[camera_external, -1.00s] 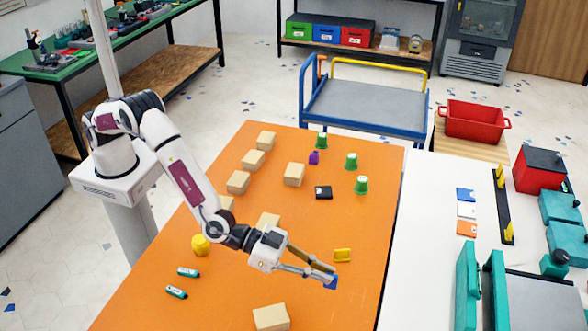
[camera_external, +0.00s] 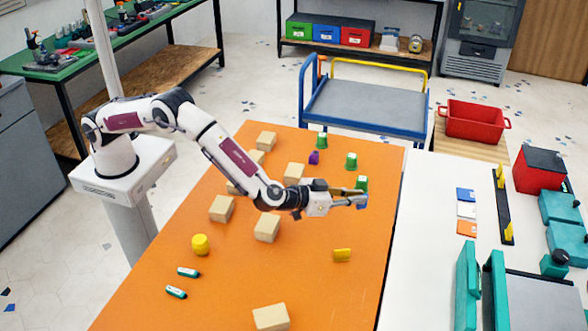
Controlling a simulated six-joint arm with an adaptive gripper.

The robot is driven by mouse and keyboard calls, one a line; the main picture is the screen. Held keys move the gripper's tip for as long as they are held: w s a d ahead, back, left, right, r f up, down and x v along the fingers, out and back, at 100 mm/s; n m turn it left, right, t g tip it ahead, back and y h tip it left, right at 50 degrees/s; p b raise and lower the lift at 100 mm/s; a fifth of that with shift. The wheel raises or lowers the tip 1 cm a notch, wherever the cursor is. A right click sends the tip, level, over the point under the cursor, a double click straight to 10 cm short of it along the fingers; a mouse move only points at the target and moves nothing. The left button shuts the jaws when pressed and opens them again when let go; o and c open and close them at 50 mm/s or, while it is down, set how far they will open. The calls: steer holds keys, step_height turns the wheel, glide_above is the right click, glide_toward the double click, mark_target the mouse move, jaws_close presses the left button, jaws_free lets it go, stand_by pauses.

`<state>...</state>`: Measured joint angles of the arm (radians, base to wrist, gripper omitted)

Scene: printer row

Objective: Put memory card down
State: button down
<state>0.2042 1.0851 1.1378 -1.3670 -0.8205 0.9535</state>
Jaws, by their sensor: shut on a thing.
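My gripper (camera_external: 355,199) is shut on a small blue memory card (camera_external: 362,203), which sticks out past its fingertips. It holds the card over the right part of the orange table (camera_external: 300,290), in front of a green cup (camera_external: 362,183). The card looks raised above the table, but its exact height is hard to tell.
Several wooden blocks (camera_external: 267,228) are spread over the table, with a yellow round piece (camera_external: 200,244) and green cups (camera_external: 351,161). On the white table (camera_external: 425,260) lie blue (camera_external: 466,195), white (camera_external: 467,210) and orange (camera_external: 467,228) flat pieces beside a black strip.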

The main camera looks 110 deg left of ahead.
steer(key=shift+n+g+y, duration=0.6)
steer(key=shift+n+y, duration=0.2)
steer(key=s+a, duration=0.2)
steer(key=a, duration=0.1)
steer(key=shift+s+a+r, duration=0.1)
steer(key=shift+a, duration=0.15)
steer(key=shift+f, duration=3.15)
steer(key=shift+f, duration=1.85)
steer(key=shift+f, duration=0.15)
steer(key=c, duration=2.1)
jaws_free()
steer(key=shift+c, duration=0.2)
